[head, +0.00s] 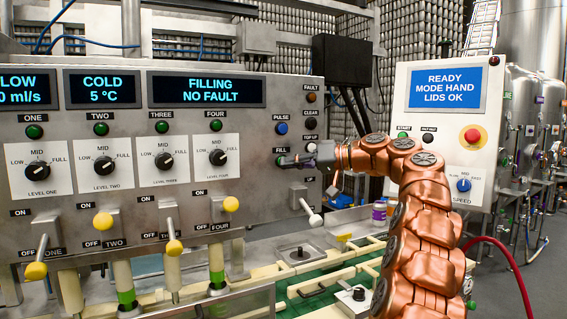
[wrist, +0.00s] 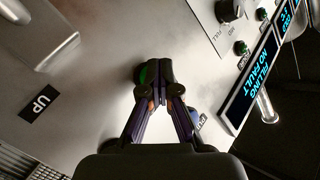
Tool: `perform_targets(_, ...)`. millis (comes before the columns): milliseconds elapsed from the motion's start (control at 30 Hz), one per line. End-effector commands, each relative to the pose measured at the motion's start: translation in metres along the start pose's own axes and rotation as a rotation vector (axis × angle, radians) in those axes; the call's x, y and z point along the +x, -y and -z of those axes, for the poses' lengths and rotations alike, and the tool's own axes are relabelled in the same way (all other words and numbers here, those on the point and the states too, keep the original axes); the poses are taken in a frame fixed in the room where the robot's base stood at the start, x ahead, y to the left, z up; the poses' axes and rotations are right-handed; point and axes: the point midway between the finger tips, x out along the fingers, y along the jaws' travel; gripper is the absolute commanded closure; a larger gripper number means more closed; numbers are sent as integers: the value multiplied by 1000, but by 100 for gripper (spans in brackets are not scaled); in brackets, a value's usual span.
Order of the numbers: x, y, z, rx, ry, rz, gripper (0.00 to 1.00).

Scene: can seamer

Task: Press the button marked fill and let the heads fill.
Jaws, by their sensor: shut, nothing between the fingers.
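The fill button (head: 280,161) is on the steel panel, under the pulse button, and mostly covered by my fingertips. My gripper (head: 286,162) is shut and empty, with its tips at the button. In the wrist view my shut fingertips (wrist: 156,72) overlap a green button (wrist: 142,75), part of which shows to their left. I cannot tell whether the button is pushed in. The display (head: 207,90) reads "FILLING NO FAULT". The yellow-knobbed levers two (head: 103,222) and four (head: 231,204) stand higher than one (head: 36,271) and three (head: 174,247).
The pulse button (head: 282,128) and clear button (head: 310,124) are close above my gripper. A white-tipped lever (head: 315,219) sticks out below. A control box (head: 447,130) at right shows "READY MODE HAND LIDS OK" and has a red stop button (head: 472,136).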

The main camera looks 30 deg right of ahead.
Motion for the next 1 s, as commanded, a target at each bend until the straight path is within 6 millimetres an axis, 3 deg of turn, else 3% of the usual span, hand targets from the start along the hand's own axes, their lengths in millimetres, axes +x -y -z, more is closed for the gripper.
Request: perform_targets(1000,-21,15,-17,-3,-2,0,100)
